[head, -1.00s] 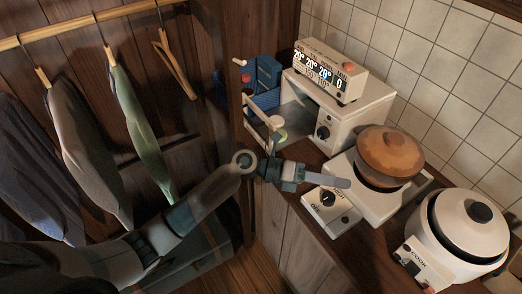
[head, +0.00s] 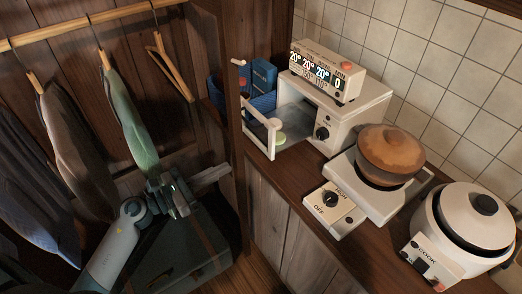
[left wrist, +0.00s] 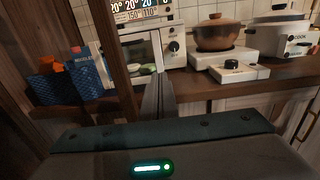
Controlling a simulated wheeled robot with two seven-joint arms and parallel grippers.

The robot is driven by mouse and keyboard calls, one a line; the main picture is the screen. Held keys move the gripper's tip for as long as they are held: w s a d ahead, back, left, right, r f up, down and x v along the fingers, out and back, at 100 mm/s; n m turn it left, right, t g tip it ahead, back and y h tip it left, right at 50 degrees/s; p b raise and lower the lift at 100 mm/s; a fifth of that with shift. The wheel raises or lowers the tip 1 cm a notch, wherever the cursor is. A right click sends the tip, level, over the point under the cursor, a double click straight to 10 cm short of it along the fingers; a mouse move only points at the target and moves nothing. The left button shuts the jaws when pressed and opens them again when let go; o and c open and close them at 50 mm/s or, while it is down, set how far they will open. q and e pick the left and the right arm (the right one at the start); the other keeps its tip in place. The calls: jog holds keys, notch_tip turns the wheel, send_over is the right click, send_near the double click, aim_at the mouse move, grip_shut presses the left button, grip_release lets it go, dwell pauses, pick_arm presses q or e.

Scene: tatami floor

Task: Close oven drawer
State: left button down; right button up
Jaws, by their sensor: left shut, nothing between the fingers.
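The small white oven (head: 345,112) stands on the wooden counter against the tiled wall, a dial on its front. Its white-framed door (head: 271,140) stands open, swung out toward the left edge of the counter. A small greenish round thing (head: 280,138) shows by the opening. In the left wrist view the oven (left wrist: 174,45) is beyond my fingers, partly hidden by a dark wooden post. My left gripper (head: 222,173) is shut and empty, left of the post and below the oven, apart from the door. It also shows in the left wrist view (left wrist: 158,80). My right gripper is not in view.
A clock-like display (head: 325,73) sits on the oven. A burner (head: 375,195) with a brown pot (head: 390,155) and a rice cooker (head: 470,225) stand to the right. The wooden post (head: 232,120) separates the counter from hanging clothes (head: 130,115). Blue boxes (head: 262,78) stand behind the door.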

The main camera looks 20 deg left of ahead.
pick_arm(q)
jog(key=shift+w+d, duration=0.1)
jog(key=p, duration=0.6)
send_near(271, 145)
jog(key=x, duration=0.5)
jog(key=shift+w+r, duration=0.1)
jog(key=shift+w, duration=0.05)
jog(key=shift+w+d, duration=0.45)
jog(key=shift+f, duration=0.2)
jog(key=shift+w, duration=0.1)
